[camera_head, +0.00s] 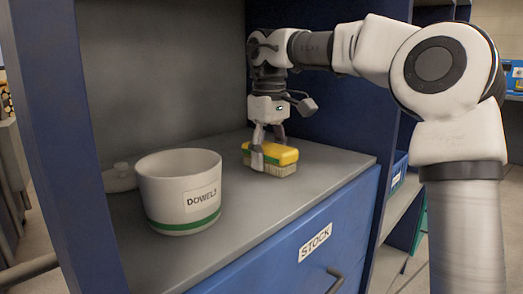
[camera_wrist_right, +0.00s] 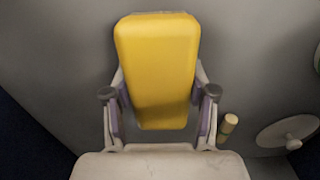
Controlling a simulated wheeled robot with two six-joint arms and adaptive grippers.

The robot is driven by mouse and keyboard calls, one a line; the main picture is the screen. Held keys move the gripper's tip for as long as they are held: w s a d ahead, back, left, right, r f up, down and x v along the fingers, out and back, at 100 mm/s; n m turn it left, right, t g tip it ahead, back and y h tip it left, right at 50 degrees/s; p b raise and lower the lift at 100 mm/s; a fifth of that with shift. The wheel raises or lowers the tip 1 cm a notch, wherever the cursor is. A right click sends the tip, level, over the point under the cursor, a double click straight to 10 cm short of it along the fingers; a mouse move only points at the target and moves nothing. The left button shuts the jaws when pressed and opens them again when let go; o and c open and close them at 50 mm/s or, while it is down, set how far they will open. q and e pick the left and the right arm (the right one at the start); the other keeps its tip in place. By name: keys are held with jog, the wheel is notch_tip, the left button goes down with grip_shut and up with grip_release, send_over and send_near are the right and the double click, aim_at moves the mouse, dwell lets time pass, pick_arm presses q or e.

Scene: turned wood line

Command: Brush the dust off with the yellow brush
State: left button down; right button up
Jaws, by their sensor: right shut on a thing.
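The yellow brush (camera_head: 285,155) has a green band and pale bristles. It sits on or just above the grey shelf, right of the white pot; I cannot tell whether the bristles touch. My right gripper (camera_head: 265,150) reaches down from above and is shut on the brush. In the right wrist view the brush's yellow back (camera_wrist_right: 156,60) lies between the two fingers of my right gripper (camera_wrist_right: 160,105). I cannot make out any dust on the shelf (camera_head: 315,170). My left gripper is not in view.
A white pot (camera_head: 168,205) labelled DOWELS, with a green stripe, stands on the shelf. A white knobbed lid (camera_head: 119,179) lies behind it. The right wrist view shows a small pale cylinder (camera_wrist_right: 228,125) near the lid (camera_wrist_right: 275,136). A blue STOCK drawer (camera_head: 290,255) is below.

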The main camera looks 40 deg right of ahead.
aim_at(259, 173)
jog(key=shift+d, duration=0.25)
jog(key=shift+d+r+p, duration=0.1)
jog(key=shift+d+p, duration=0.3)
jog(key=d+p, duration=0.1)
jog(key=d, duration=0.1)
jog(key=shift+w+d+p, duration=0.15)
jog(key=shift+d+p, duration=0.15)
jog(key=shift+d, duration=0.15)
jog(key=shift+w+d+r+p, duration=0.1)
jog(key=shift+d+p, duration=0.35)
jog(key=shift+p, duration=0.05)
jog(key=shift+d+p, duration=0.65)
jog(key=shift+d, duration=0.25)
jog(key=shift+w+d, duration=0.1)
jog(key=shift+d, duration=0.3)
jog(key=shift+a+f, duration=0.3)
jog(key=shift+a, duration=0.35)
jog(key=shift+s+a+r, duration=0.1)
jog(key=shift+s+a, duration=0.1)
jog(key=shift+a, duration=1.35)
jog(key=shift+s+a, duration=0.15)
jog(key=shift+a, duration=1.35)
jog(key=a+b, duration=0.2)
jog(key=a, duration=0.1)
jog(key=shift+s+f, duration=0.1)
jog(key=shift+f, duration=0.2)
jog(key=shift+a+r, duration=0.1)
jog(key=shift+a, duration=0.1)
